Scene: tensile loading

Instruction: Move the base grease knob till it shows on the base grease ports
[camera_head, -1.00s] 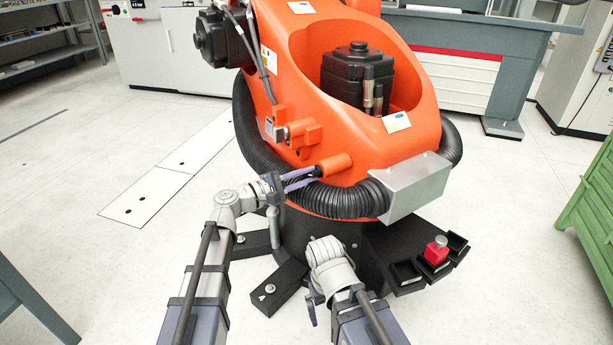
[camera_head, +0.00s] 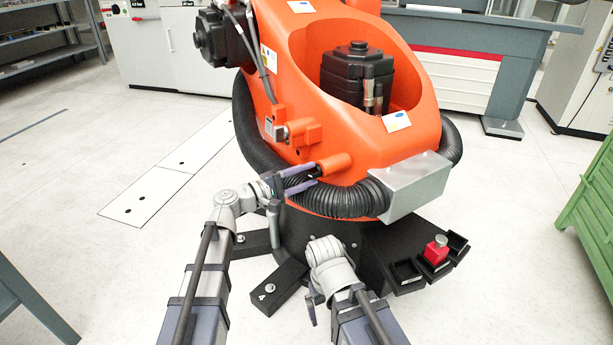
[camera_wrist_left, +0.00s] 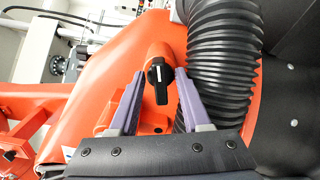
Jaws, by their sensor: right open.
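The grease knob (camera_wrist_left: 158,83) is a black rotary handle with a short white mark, on the end of an orange cylinder (camera_head: 335,165) low on the orange robot. In the left wrist view its handle lies along the picture's vertical, with the mark near its upper end. My left gripper (camera_head: 313,174) is open, its two purple-grey fingers on either side of the knob, with gaps showing in the left wrist view (camera_wrist_left: 160,76). No port labels are legible. My right gripper (camera_head: 312,303) is open and empty, low beside the black base.
A ribbed black hose (camera_head: 345,202) runs right beside the knob, close to my left fingers. A grey metal box (camera_head: 417,187) sits to its right. Black trays (camera_head: 405,275) with a red item (camera_head: 436,251) stand at the base. Open floor lies at left.

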